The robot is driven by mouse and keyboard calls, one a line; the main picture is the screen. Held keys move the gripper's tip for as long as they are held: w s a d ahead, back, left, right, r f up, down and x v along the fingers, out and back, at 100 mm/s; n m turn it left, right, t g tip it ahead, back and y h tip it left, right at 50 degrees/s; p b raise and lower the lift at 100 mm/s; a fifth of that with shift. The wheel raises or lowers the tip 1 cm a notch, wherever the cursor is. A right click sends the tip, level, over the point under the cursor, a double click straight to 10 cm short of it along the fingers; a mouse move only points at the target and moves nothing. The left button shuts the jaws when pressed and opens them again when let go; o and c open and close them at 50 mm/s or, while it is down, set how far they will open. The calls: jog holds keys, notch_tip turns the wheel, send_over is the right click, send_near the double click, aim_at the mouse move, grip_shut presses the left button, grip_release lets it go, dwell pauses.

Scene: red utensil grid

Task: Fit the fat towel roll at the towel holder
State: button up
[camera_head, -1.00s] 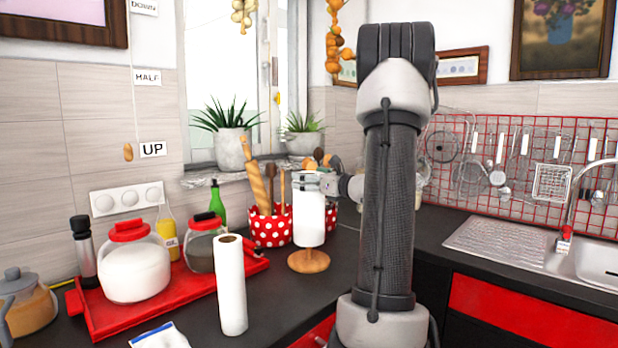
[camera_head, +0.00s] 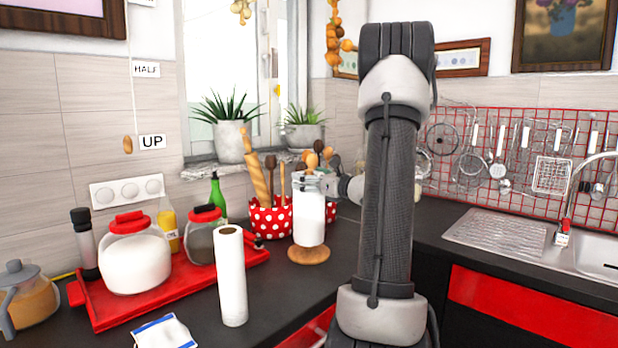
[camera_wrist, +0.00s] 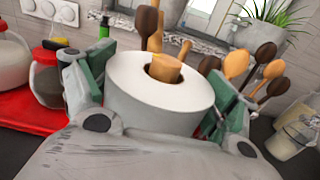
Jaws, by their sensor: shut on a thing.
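The fat white towel roll (camera_head: 310,220) is upright in my gripper (camera_head: 310,184), in front of the dotted utensil pot. In the wrist view, the fingers of my gripper (camera_wrist: 155,98) are shut on both sides of the roll (camera_wrist: 150,105). The wooden post of the towel holder (camera_wrist: 165,68) shows in the roll's central hole, so the roll is around the post. The holder's round wooden base (camera_head: 309,257) shows under the roll, very close to its lower end. I cannot tell whether roll and base touch.
A thin towel roll (camera_head: 231,278) stands front left of the holder. A red tray (camera_head: 105,315) with jars and bottles is at the left. The dotted pot (camera_head: 271,222) with wooden utensils stands close behind the roll. The sink (camera_head: 592,250) is at the right.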

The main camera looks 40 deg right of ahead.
jog(key=shift+f, duration=0.25)
jog(key=o, duration=1.2)
jog(key=shift+o, duration=0.2)
jog(key=s+d, duration=0.2)
jog(key=s, duration=1)
notch_tip(320, 180, up, 5)
jog(key=shift+a, duration=0.15)
jog(key=shift+w, duration=0.1)
